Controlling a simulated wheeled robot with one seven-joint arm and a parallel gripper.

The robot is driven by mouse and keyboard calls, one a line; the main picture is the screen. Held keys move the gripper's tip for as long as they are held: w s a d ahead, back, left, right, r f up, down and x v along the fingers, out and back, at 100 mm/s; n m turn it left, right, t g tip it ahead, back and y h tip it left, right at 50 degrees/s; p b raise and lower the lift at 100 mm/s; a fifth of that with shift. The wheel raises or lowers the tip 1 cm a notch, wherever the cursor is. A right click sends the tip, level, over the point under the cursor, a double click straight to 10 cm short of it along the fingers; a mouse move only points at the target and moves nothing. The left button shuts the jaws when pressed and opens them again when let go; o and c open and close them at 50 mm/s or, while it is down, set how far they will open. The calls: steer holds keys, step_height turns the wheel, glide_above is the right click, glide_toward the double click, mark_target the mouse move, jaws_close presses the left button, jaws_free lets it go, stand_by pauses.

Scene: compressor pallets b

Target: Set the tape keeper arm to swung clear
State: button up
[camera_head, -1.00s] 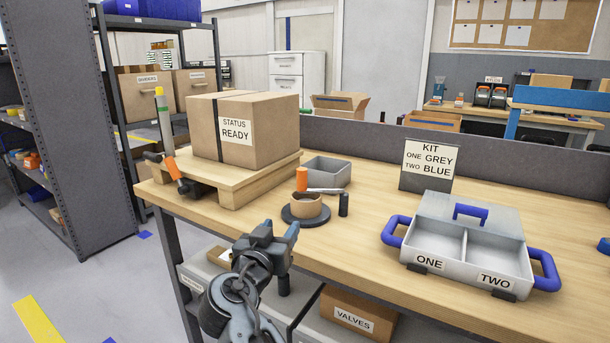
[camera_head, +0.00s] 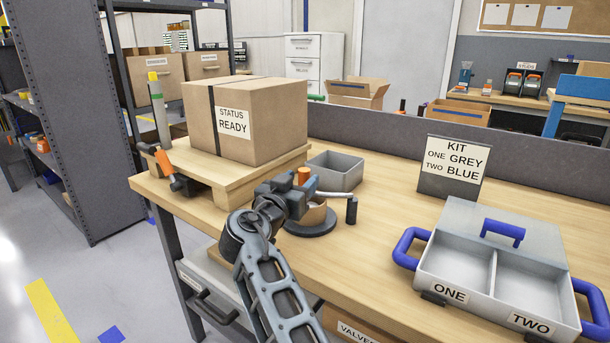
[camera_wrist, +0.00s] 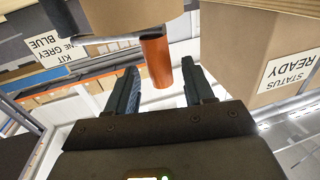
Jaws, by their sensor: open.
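A tan tape roll (camera_head: 316,216) stands on a round black base (camera_head: 312,230) on the bench. Above it is the keeper arm, a metal bar (camera_head: 334,194) with an orange grip (camera_head: 303,175) at its left end and a black post (camera_head: 351,210) at its right. The bar lies across above the roll. My gripper (camera_head: 299,183) is open at the orange grip and hides part of it and of the roll. In the wrist view, the orange grip (camera_wrist: 157,60) shows between and just beyond my open fingers (camera_wrist: 161,80); I cannot tell whether they touch it.
A carton marked STATUS READY (camera_head: 260,130) sits on a small wooden pallet (camera_head: 238,182) close behind my gripper. A grey bin (camera_head: 336,170) is behind the roll. A two-part kit case (camera_head: 470,290) and a KIT sign (camera_head: 453,172) stand to the right.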

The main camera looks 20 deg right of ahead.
steer(key=shift+x, duration=1.4)
steer(key=shift+c, duration=0.2)
jaws_close()
